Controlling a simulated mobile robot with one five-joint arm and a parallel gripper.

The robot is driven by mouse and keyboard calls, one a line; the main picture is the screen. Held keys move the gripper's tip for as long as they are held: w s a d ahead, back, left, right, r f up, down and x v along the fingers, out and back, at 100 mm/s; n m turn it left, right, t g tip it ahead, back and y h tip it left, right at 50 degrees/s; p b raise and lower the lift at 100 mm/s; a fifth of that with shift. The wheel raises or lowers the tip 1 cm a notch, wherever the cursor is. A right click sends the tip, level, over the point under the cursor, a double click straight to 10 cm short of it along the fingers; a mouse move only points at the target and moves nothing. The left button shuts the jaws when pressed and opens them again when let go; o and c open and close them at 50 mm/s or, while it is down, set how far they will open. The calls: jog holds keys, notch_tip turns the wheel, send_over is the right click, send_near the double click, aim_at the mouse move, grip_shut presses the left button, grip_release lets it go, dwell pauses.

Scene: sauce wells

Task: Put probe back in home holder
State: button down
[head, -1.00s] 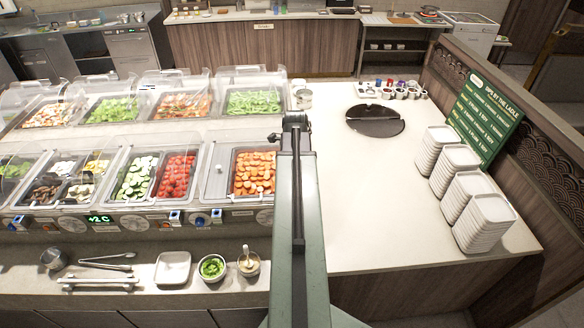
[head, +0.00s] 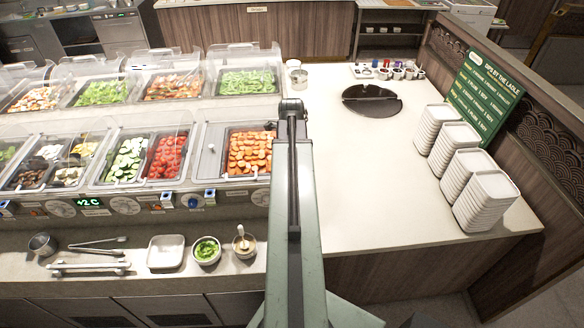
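My arm runs up the middle of the head view and ends in a dark joint (head: 291,108) over the gap between the salad wells and the white counter. My gripper cannot be made out past that joint. I cannot pick out the probe for certain. Small blue-and-white fittings (head: 166,201) sit on the front rail of the wells, beside round dials (head: 125,205) and a green-lit temperature display (head: 89,202). At this size I cannot tell whether one of them is the probe or its home holder.
The front ledge holds a metal cup (head: 42,244), tongs (head: 97,244), a white tray (head: 166,252) and two small bowls (head: 207,250). Stacked white dishes (head: 486,201) and a green sign (head: 485,96) stand at right. The white counter (head: 375,185) is mostly clear.

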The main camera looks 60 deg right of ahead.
jog(key=shift+f+b, duration=0.6)
dwell(0.6)
jog(key=shift+f+b, duration=1.05)
jog(key=shift+f, duration=0.1)
jog(key=shift+f+b, duration=1.2)
jog(key=shift+b, duration=0.05)
jog(key=c, duration=1.1)
grip_release()
jog(key=shift+r, duration=0.1)
